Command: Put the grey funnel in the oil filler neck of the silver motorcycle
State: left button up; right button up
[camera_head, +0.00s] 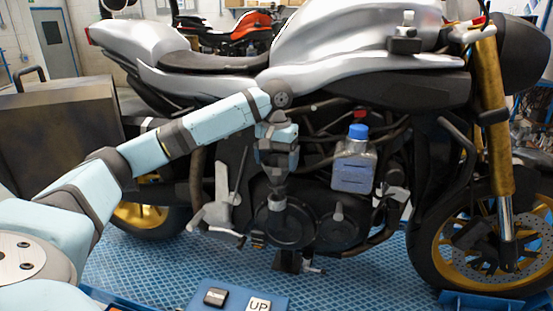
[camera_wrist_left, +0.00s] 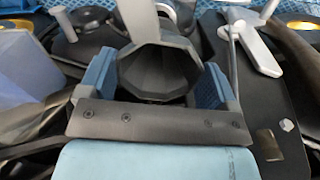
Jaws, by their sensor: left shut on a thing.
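My left gripper (camera_head: 278,165) points down in front of the engine of the silver motorcycle (camera_head: 350,45). It is shut on the grey funnel (camera_head: 277,187), whose narrowing lower part shows below the jaws. In the left wrist view, the dark faceted funnel (camera_wrist_left: 158,68) sits between the two blue fingers of the gripper (camera_wrist_left: 156,85). A small light grey ring (camera_head: 277,206), perhaps the oil filler neck, shows just below the funnel by the round engine cover. I cannot tell whether the funnel tip is inside it. My right gripper is not in view.
A clear bottle with a blue cap (camera_head: 355,165) stands right of my gripper, close to the engine. A dark box (camera_head: 62,130) is at the left. Exhaust pipes and frame crowd the engine.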

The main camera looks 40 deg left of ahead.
pick_arm(q)
jog(key=shift+f, duration=0.25)
jog(key=shift+f, duration=0.7)
jog(key=shift+f, duration=0.25)
jog(key=shift+f, duration=0.45)
jog(key=shift+f, duration=0.2)
dwell(0.6)
jog(key=o, duration=0.7)
jog(key=shift+o, duration=0.2)
jog(key=shift+r, duration=0.1)
